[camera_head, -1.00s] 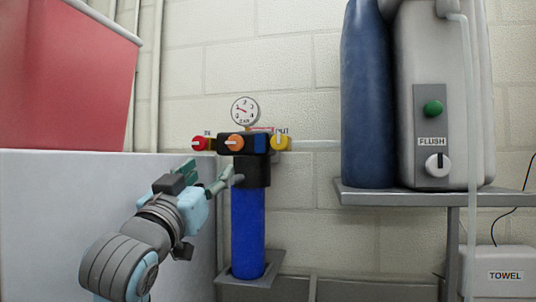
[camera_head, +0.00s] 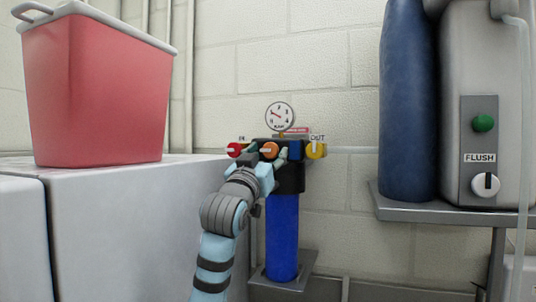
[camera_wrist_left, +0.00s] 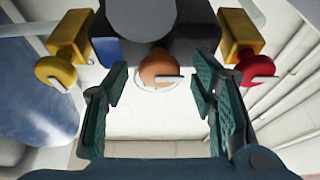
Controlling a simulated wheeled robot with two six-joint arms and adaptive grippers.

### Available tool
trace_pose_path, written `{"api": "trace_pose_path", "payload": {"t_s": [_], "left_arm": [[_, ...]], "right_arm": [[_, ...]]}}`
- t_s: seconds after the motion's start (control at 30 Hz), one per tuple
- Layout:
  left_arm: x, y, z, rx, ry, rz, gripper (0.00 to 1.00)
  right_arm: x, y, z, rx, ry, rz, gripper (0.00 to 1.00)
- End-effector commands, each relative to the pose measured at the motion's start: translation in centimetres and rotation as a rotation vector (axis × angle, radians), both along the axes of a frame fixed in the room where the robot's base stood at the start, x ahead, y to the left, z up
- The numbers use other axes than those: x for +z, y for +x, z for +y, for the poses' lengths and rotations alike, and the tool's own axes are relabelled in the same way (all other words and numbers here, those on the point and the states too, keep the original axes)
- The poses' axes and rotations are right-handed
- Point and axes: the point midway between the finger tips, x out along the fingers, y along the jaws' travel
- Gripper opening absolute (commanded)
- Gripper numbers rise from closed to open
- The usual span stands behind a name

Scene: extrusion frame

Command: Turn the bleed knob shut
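A dark valve block (camera_head: 291,177) sits on the wall above a blue filter cylinder (camera_head: 282,235). An orange knob (camera_head: 268,150) is at its middle, between a red knob (camera_head: 234,150) under IN and a yellow knob (camera_head: 316,151) under OUT. I cannot read a bleed label. My left gripper (camera_head: 266,156) is open at the orange knob. In the left wrist view, the open fingers (camera_wrist_left: 157,90) stand either side of the orange knob (camera_wrist_left: 155,70), with gaps. Its pale pointer lies sideways there. My right gripper is not in view.
A round gauge (camera_head: 280,116) is above the block. A red bin (camera_head: 98,88) stands on a white surface (camera_head: 130,215) at left. At right, a grey shelf (camera_head: 430,211) holds a blue tank (camera_head: 407,105) and a FLUSH unit (camera_head: 481,150).

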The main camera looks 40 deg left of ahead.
Motion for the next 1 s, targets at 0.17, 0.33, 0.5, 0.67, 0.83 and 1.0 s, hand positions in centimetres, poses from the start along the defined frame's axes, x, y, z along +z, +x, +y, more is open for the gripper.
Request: {"api": "trace_pose_path", "payload": {"t_s": [0.17,0.33,0.5,0.67,0.83,1.0], "left_arm": [[-0.04,-0.01,-0.01,0.000,0.000,0.000,0.21],[-0.04,0.00,-0.22,-0.001,0.000,0.000,0.04],[-0.03,0.00,-0.05,-0.001,0.015,0.005,0.04],[0.00,-0.06,0.07,0.000,0.059,0.021,0.04],[0.01,-0.10,0.22,0.001,0.153,0.053,0.04],[0.09,-0.20,0.39,0.002,0.286,0.099,0.04]], "right_arm": [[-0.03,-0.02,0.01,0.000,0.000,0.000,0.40],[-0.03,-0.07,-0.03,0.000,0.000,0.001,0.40],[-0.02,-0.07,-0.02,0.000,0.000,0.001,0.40],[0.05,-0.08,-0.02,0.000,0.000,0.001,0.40],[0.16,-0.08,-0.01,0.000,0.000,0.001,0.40],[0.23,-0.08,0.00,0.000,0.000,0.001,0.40]]}}
